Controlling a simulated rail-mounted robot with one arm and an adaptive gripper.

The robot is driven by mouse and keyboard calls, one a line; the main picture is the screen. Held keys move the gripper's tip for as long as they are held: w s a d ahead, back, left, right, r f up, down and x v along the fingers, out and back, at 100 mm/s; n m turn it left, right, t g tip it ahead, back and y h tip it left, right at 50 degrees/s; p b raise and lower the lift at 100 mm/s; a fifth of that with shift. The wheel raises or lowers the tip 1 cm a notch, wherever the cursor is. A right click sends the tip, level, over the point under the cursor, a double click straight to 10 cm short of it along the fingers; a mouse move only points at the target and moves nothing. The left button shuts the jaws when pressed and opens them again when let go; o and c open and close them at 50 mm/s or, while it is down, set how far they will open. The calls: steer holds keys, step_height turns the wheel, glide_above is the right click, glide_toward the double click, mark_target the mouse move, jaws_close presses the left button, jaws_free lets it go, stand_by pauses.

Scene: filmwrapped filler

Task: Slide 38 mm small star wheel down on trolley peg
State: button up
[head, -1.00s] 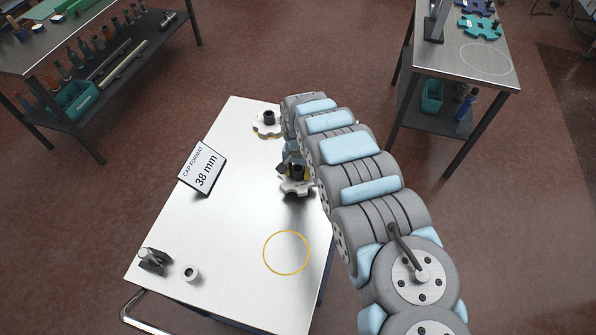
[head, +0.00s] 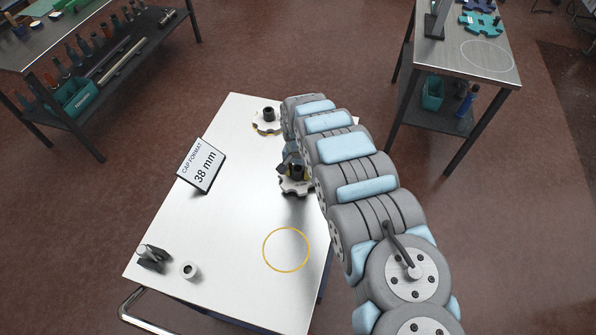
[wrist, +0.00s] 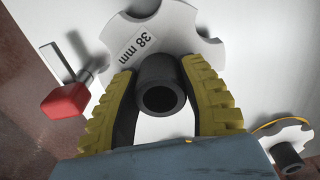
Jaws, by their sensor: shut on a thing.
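The small star wheel (head: 296,187) is white with a notched rim and a dark tubular hub. In the wrist view its face (wrist: 178,28) carries a "38 mm" label, and its hub (wrist: 160,90) sits between my two yellow finger pads. My gripper (wrist: 164,98) is shut on this hub. In the head view my gripper (head: 294,168) is over the right side of the white trolley top (head: 225,225), partly hidden by my arm. The trolley peg does not show in either view. I cannot tell the wheel's height above the top.
A second star wheel (head: 267,121) lies at the trolley's far end. A red-handled part (wrist: 66,101) is close to the held wheel. The yellow circle (head: 286,250) is empty.

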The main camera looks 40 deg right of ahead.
steer(key=shift+f+b, duration=0.4)
steer(key=shift+f, duration=0.45)
steer(key=o, duration=1.8)
steer(key=shift+c, duration=0.2)
steer(key=shift+r, duration=0.1)
steer(key=shift+r+p, duration=2.75)
steer(key=shift+r, duration=1.2)
steer(key=shift+w, duration=0.1)
